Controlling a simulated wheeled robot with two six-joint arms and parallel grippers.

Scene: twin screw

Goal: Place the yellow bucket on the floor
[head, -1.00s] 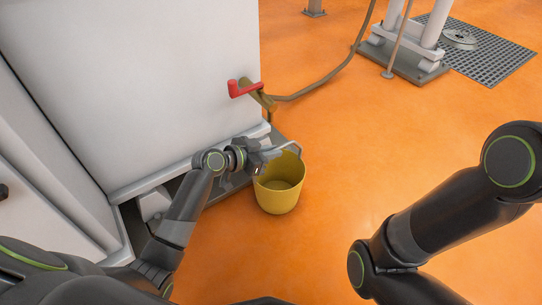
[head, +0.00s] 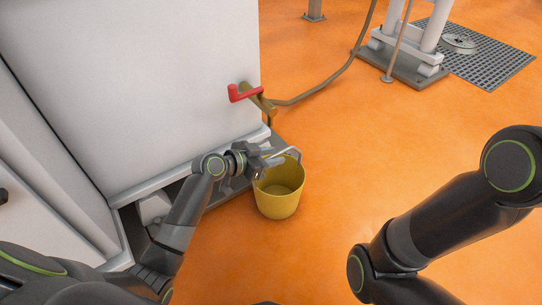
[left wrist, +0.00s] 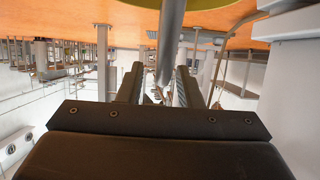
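The yellow bucket (head: 279,204) appears upright at the orange floor (head: 345,165), beside the corner of the white cabinet; I see no clear gap below it. Its thin grey handle (head: 293,152) stands up toward my left gripper. My left gripper (head: 273,158) is at the bucket's upper left rim. In the left wrist view, the fingers of this gripper (left wrist: 160,88) are spread, with the grey handle bar (left wrist: 169,40) between them and room beside it. A sliver of the bucket (left wrist: 205,14) shows at the top there. My right gripper is out of view.
The white cabinet (head: 140,85) stands left of the bucket, with a grey base ledge. A red-handled tap (head: 244,92) with a hose (head: 322,87) juts from its corner. White pipes and a floor grate (head: 488,62) are at upper right. The floor right of the bucket is clear.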

